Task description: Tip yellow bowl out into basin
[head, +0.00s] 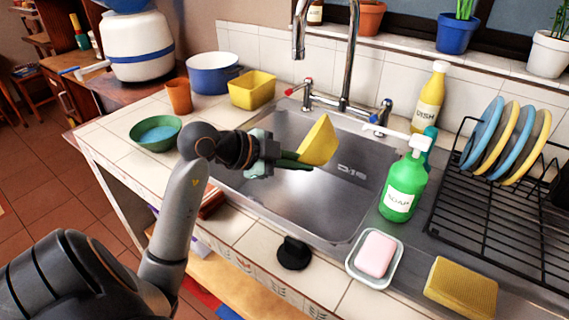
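The yellow bowl (319,141) is tipped steeply on its side above the metal basin (302,197). My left gripper (298,160) reaches in from the left over the basin, and its fingers are shut on the bowl's lower left edge. The inside of the bowl is turned away from view, so I cannot see whether anything is in it. I see no pieces or liquid clearly on the visible basin floor. My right gripper is not in view.
The tap (350,55) rises behind the basin. Right of it stand a green soap bottle (404,182), a yellow dish bottle (430,98) and a plate rack (500,215). A green bowl (156,146) and a yellow tub (252,91) stand left. A soap dish (356,275) lies in front.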

